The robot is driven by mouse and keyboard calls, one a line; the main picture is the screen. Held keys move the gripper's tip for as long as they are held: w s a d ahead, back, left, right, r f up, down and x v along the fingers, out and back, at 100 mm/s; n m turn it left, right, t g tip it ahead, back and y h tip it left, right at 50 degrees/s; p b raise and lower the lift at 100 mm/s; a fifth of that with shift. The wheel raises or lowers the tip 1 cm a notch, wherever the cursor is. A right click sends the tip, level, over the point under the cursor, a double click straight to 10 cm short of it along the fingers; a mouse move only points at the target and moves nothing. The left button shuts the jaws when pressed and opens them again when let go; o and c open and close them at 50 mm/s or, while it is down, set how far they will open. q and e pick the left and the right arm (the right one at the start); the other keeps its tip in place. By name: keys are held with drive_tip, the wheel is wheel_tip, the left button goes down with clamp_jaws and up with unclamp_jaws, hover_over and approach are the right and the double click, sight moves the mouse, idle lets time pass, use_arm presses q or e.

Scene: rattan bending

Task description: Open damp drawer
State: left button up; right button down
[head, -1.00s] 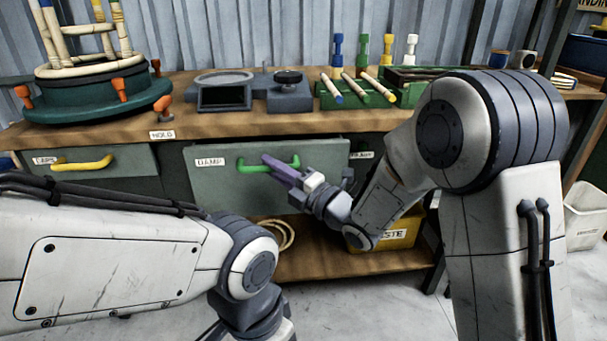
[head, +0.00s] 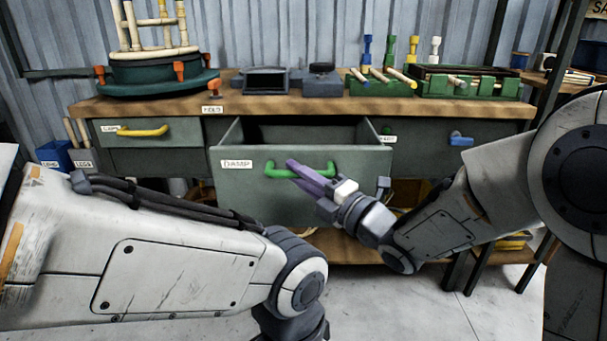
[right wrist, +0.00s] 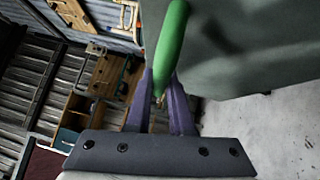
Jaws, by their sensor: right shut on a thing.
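The damp drawer (head: 239,189) is grey-green with a white label "DAMP" and stands pulled out from under the bench, its open top showing a dark inside. Its green handle (head: 281,172) is on the front. My right gripper (head: 298,170) has purple fingers shut on the green handle. In the right wrist view the handle (right wrist: 172,45) passes between the purple fingers (right wrist: 160,95). The drawer's contents are too dark to make out. My left arm crosses the lower left of the head view; its gripper is out of the picture.
A drawer with a yellow handle (head: 142,131) is shut at the left, and a blue handle (head: 461,139) shows at the right. The wooden bench top (head: 260,105) holds a round turntable (head: 150,75) with a cane frame and a green rack (head: 470,84).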

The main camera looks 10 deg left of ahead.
drive_tip(key=c, duration=0.8)
unclamp_jaws()
drive_tip(key=shift+d, duration=0.1)
drive_tip(key=shift+w, duration=0.1)
drive_tip(key=shift+d, duration=0.1)
drive_tip(key=b+v, duration=0.3)
drive_tip(key=v, duration=0.7)
drive_tip(key=shift+d, duration=0.15)
